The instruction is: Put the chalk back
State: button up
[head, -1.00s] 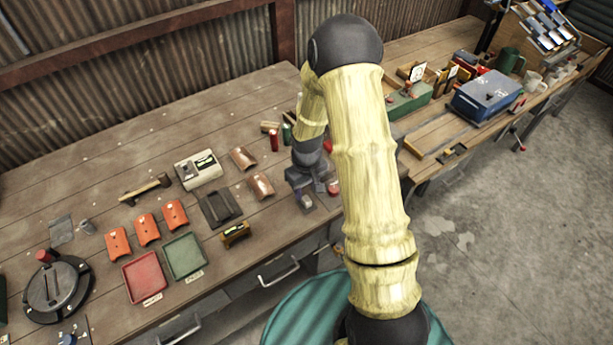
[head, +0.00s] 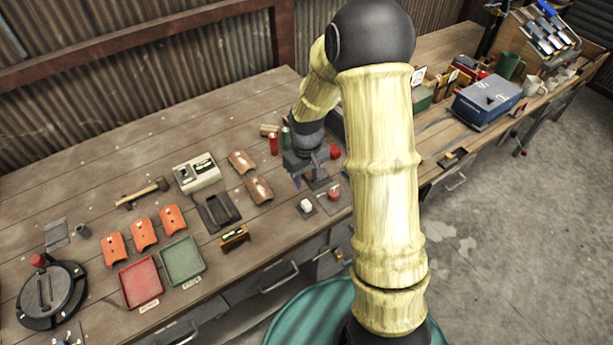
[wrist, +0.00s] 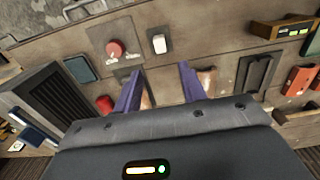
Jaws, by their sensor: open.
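A small white block (head: 306,205), which looks like the chalk, sits on a dark square patch near the bench's front edge. In the wrist view the white block (wrist: 158,43) lies just beyond the fingertips, roughly centred between them and apart from them. My gripper (head: 308,184) is above the bench, behind the block in the head view. Its two purple fingers also show in the wrist view, where the gripper (wrist: 160,72) is open with nothing between the fingers.
A red round button (wrist: 115,48) on a grey plate is beside the block. A small wooden box (head: 235,236), curved brown tiles (head: 259,188) and a dark holder (head: 218,211) lie to the left. Red and green trays (head: 181,260) are further left. A red can (head: 274,144) stands behind.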

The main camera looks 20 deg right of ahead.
jog(key=shift+r, duration=0.1)
jog(key=s+r+m+t, duration=0.2)
jog(key=s+r+m, duration=0.1)
jog(key=s+r, duration=0.7)
jog(key=s, duration=0.4)
jog(key=shift+s+r+m+t, duration=0.2)
jog(key=shift+r+m+t, duration=0.1)
jog(key=shift+c, duration=0.5)
